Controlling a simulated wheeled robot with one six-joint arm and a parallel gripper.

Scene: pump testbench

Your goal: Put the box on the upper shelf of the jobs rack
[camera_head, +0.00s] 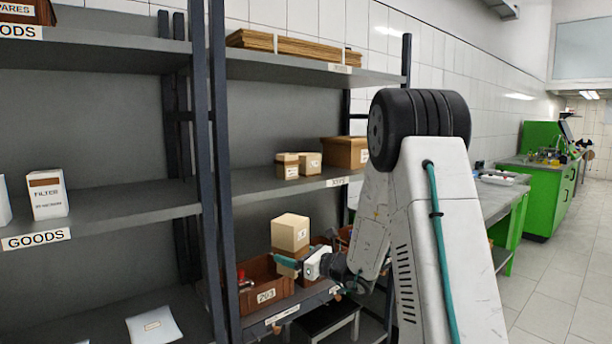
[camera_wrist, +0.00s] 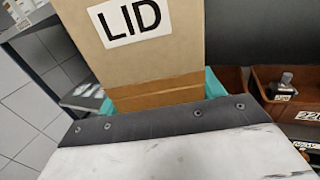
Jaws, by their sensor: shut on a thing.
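The box (camera_head: 290,233) is a tan cardboard box held upright in my gripper (camera_head: 289,264). In the wrist view the box (camera_wrist: 150,62) fills the upper middle and bears a white label reading LID. My gripper is shut on its lower part, with teal fingers at both sides. The rack on the right (camera_head: 219,150) has an upper shelf (camera_head: 300,68), a middle shelf (camera_head: 260,184) and a lower shelf with bins. The box is in front of the rack, above the lower bins and below the middle shelf's level. The small shelf labels are too blurred to read surely.
Flat brown cardboard (camera_head: 285,45) lies on the upper shelf. Several small boxes (camera_head: 310,162) stand on the middle shelf, whose left part is clear. A brown bin (camera_head: 262,285) labelled 203 is beside my gripper. A dark post (camera_head: 200,120) separates this rack from the GOODS rack.

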